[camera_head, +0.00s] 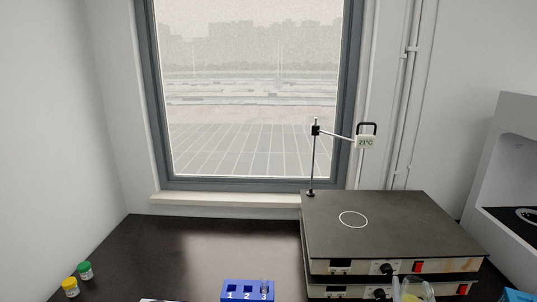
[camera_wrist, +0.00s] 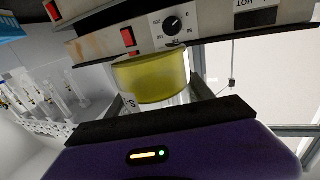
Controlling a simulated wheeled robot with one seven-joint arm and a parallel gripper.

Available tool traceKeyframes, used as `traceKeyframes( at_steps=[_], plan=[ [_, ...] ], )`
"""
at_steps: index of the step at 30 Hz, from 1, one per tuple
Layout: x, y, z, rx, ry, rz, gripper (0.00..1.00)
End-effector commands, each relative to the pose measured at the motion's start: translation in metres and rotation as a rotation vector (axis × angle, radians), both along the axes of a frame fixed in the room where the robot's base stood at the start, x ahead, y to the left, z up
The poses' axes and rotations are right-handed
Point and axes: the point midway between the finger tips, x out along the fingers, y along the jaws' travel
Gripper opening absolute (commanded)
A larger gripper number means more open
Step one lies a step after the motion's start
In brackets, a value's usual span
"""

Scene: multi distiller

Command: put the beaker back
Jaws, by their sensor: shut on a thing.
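The beaker (camera_wrist: 150,78) holds yellow liquid and sits between the fingers of my gripper (camera_wrist: 165,100) in the wrist view. My gripper is shut on it. A label with a letter shows low on the glass, partly hidden by the gripper. In the head view the beaker (camera_head: 413,291) shows at the bottom edge, in front of the hot plates, partly cut off. My gripper's fingers cannot be made out there.
Two stacked hot plates (camera_head: 385,228) with knobs and red switches stand right of centre, a stand with a 21°C sensor (camera_head: 365,142) behind. A blue numbered rack (camera_head: 247,291) and two small capped jars are at the front left. The dark table (camera_head: 200,255) is clear between.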

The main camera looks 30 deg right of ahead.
Motion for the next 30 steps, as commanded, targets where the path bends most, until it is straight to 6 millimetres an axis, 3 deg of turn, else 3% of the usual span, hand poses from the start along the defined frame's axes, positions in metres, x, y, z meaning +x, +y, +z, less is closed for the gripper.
traceKeyframes(
  at_steps=[15, 30],
  plan=[
    [0.049, 0.117, -0.050, 0.001, -0.001, 0.224, 0.02],
    [0.070, 0.236, -0.096, 0.000, 0.001, 0.477, 0.02]
  ],
)
